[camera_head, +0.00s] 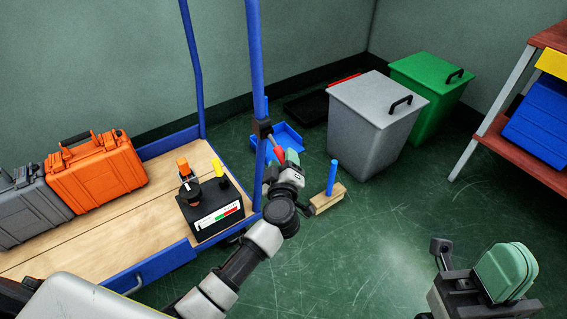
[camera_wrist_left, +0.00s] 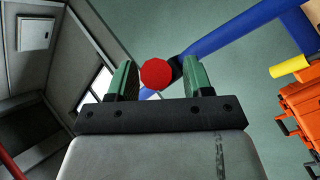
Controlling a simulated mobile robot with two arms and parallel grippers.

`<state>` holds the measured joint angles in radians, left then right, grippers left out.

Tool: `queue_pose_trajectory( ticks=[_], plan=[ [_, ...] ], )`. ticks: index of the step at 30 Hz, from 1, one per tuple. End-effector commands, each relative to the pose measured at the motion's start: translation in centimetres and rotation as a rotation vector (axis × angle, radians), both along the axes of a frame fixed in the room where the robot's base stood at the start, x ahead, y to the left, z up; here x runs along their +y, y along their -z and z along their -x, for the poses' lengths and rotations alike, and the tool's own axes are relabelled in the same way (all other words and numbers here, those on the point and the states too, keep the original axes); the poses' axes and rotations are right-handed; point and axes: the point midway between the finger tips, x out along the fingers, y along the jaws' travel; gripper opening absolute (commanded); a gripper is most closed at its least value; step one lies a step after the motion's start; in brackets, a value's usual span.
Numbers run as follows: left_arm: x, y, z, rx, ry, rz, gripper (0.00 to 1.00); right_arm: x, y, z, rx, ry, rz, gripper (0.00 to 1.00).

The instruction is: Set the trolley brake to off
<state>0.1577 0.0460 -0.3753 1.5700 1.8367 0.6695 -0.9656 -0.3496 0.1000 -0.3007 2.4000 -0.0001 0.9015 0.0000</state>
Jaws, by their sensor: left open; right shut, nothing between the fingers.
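The trolley (camera_head: 95,236) has a wooden deck and blue posts. A black bracket (camera_head: 262,128) on its near blue post carries a red lever (camera_head: 276,146). In the left wrist view the round red end (camera_wrist_left: 157,74) of the lever shows between my two green fingers, with gaps on both sides. My left gripper (camera_head: 283,163) is open at the lever; it also shows in the left wrist view (camera_wrist_left: 160,84). Whether either finger touches the lever cannot be told. My right gripper (camera_head: 506,271) is shut and empty at the lower right.
On the deck stand an orange case (camera_head: 97,172), a grey case (camera_head: 30,207) and a black box (camera_head: 212,210) with a green-red strip. A blue tray (camera_head: 289,138), a wooden block with a blue peg (camera_head: 328,198), and grey (camera_head: 365,125) and green (camera_head: 425,100) bins stand beyond.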

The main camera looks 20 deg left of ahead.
Motion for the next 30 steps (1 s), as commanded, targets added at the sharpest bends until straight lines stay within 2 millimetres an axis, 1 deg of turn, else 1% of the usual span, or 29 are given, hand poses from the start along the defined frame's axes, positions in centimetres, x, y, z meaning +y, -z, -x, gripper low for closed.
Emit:
queue_pose_trajectory(
  ticks=[3, 11, 14, 21, 30],
  plan=[
    [0.16, 0.00, -0.57, -0.001, 0.001, 0.000, 0.51, -0.01, 0.29, 0.00, 0.000, 0.000, 0.000, 0.00],
    [0.19, -0.05, -0.64, 0.000, 0.000, -0.001, 0.51, 0.00, 0.25, -0.01, 0.001, 0.000, 0.000, 0.00],
    [0.19, -0.05, -0.63, 0.000, 0.000, -0.001, 0.37, 0.01, 0.25, -0.02, 0.001, 0.000, 0.000, 0.00],
    [0.19, -0.03, -0.61, 0.000, 0.000, -0.001, 0.00, 0.01, 0.25, -0.02, 0.002, 0.000, 0.001, 0.00],
    [0.17, -0.11, -0.61, 0.001, 0.000, 0.001, 0.00, 0.04, 0.11, -0.16, 0.010, 0.000, 0.003, 0.00]
  ],
)
